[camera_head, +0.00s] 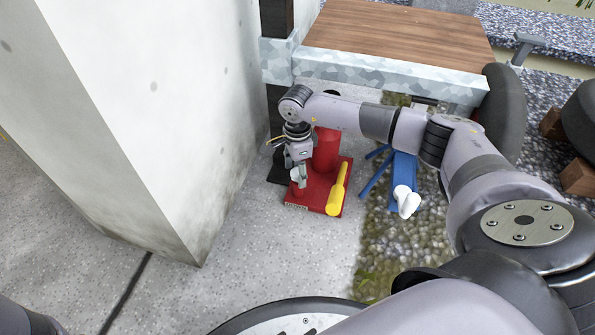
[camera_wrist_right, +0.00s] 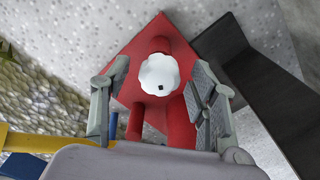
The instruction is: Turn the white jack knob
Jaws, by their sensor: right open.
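The white jack knob (camera_wrist_right: 159,74) is a small lobed knob with a dark square in its middle. It sits on the red jack (camera_wrist_right: 150,32), whose red base (camera_head: 318,200) stands on the floor in the head view. My right gripper (camera_wrist_right: 160,80) is open, with one finger on each side of the knob and gaps visible between. In the head view my right gripper (camera_head: 300,175) points down at the jack's left part, where the knob shows only partly. A yellow handle (camera_head: 337,190) lies along the jack's right side. My left gripper is not seen.
A pale concrete pillar (camera_head: 140,120) stands close on the left. A wooden-topped bench (camera_head: 400,38) is behind the jack. A blue tool (camera_head: 403,170) with a white end (camera_head: 407,201) lies to the right. Tyres are further right. Floor in front is clear.

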